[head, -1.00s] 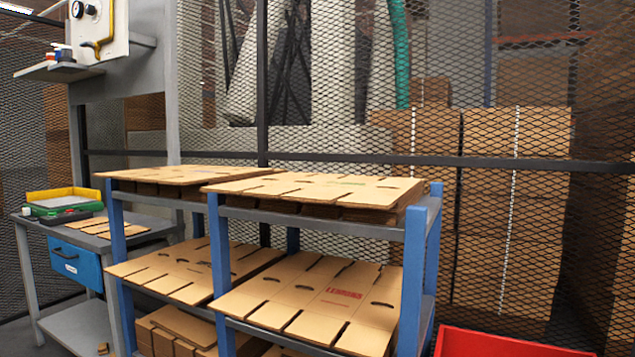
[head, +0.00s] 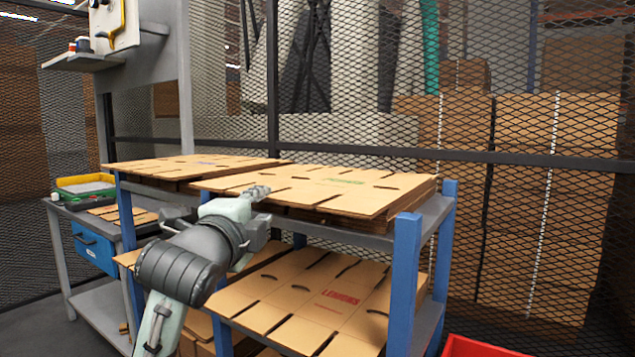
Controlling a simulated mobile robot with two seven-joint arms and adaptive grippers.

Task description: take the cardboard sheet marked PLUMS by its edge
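Slotted cardboard sheets lie in stacks on a blue-posted rack. The top left sheet (head: 165,165) has a small purplish print, too small to read, so I cannot confirm it says PLUMS. The top right sheet (head: 380,190) has a green print that I cannot read. The lower right sheet (head: 270,290) is marked LEMONS in red. My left gripper (head: 262,192) is at the front edge of the top right stack, and overlaps it in the picture. I cannot tell whether it touches or how its fingers stand. My arm hides most of the lower left stack. My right gripper is out of view.
Blue rack posts (head: 406,285) stand at the front. A red bin (head: 480,346) is at the lower right. A grey side table with a blue drawer (head: 95,248) stands at the left. A mesh fence closes the back.

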